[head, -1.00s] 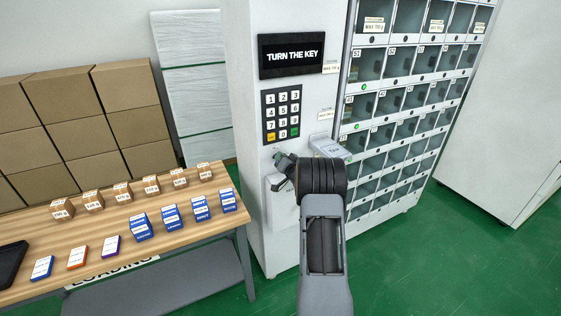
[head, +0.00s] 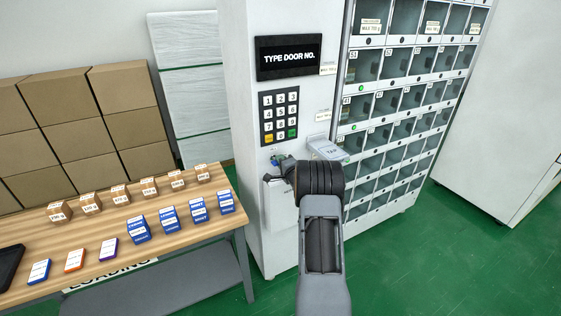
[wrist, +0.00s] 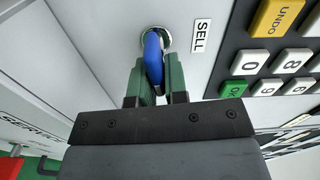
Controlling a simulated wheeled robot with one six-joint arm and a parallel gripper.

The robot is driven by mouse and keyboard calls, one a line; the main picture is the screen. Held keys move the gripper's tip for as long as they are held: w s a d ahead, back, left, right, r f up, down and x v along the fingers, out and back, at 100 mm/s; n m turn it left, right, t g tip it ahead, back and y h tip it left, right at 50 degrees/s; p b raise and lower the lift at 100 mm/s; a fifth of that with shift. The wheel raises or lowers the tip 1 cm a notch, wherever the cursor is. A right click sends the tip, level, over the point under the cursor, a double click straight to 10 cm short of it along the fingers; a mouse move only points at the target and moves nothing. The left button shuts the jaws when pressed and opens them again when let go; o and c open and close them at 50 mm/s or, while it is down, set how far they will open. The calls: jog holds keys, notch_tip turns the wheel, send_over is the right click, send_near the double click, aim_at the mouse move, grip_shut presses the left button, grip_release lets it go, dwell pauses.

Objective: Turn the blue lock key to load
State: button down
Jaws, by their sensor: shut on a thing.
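The blue lock key (wrist: 152,52) sits in a round metal lock on the white machine front in the wrist view. My gripper (wrist: 154,82) is shut on it, with one green finger on each side. A "SELL" label (wrist: 201,37) is beside the lock; a load label cannot be seen. In the head view my gripper (head: 279,161) is at the machine front below the keypad, and the key itself is hidden or too small to make out. The display (head: 289,57) reads "TYPE DOOR NO."
The keypad (head: 280,116) is just above my gripper, close beside it in the wrist view. Glass-fronted compartments (head: 385,100) are to the right. A wooden table (head: 190,241) with small boxes stands at left, and cartons (head: 92,125) are stacked behind it.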

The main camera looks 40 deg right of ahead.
jog(key=shift+f+m, duration=0.1)
jog(key=shift+m, duration=0.4)
dwell(0.3)
jog(key=c, duration=1.2)
grip_release()
jog(key=s+a+b, duration=0.2)
jog(key=s, duration=1.1)
jog(key=shift+s, duration=0.35)
